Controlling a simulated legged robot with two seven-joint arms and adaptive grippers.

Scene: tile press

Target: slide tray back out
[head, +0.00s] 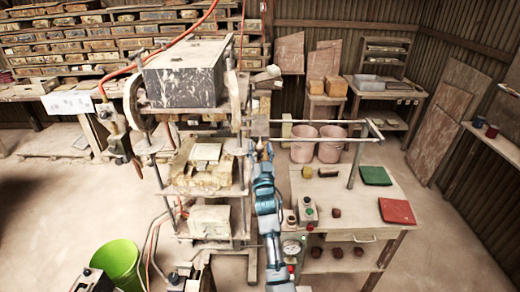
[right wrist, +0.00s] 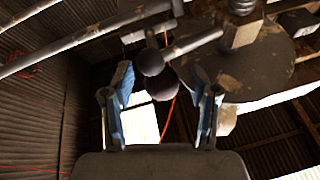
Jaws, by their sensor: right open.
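The tile press (head: 185,75) stands left of centre in the head view. Between its posts sits a worn, yellowish block (head: 185,178) with a pale square plate (head: 206,152) on top. I cannot make out for sure which part is the tray. My right gripper (head: 262,152) is at the press's right side, by the inner end of the horizontal rails (head: 318,139). In the right wrist view, its blue fingers (right wrist: 162,98) are spread, with dark round knobs (right wrist: 150,62) on rods between or just beyond them. No grip on the knobs shows. My left gripper is not seen.
A post (head: 357,158) supports the rails. A green bucket (head: 118,262) stands at lower left.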

